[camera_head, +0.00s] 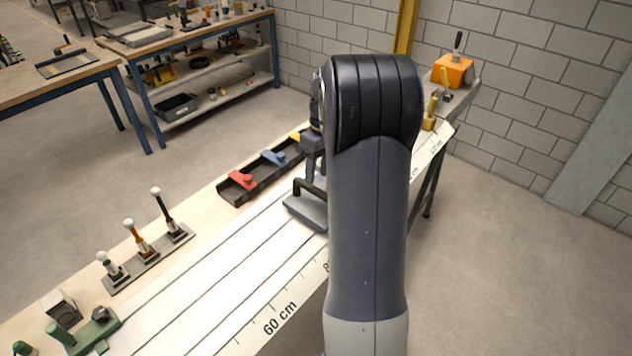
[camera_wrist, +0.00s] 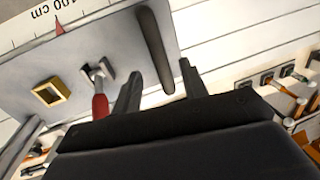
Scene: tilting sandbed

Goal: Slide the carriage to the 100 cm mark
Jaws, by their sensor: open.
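The carriage is a grey plate (camera_head: 305,211) with a dark bar handle (camera_head: 308,187), on the white bench rails, partly hidden by my arm in the head view. In the wrist view the plate (camera_wrist: 95,45) carries the dark handle (camera_wrist: 153,45), a red-gripped lever (camera_wrist: 100,103) and a brass square socket (camera_wrist: 50,92). Its red pointer (camera_wrist: 58,27) is close to the 100 cm label (camera_wrist: 52,12); the exact tick is unclear. My gripper (camera_wrist: 160,88) is open, its fingers on either side of the handle's near end. I cannot tell whether they touch it.
The scale shows 60 cm (camera_head: 280,318) nearer the front. Behind the rails lie a black tray with coloured pieces (camera_head: 242,181) and a rack of upright knobbed levers (camera_head: 148,250). An orange block (camera_head: 454,71) stands at the far end. The near rails are clear.

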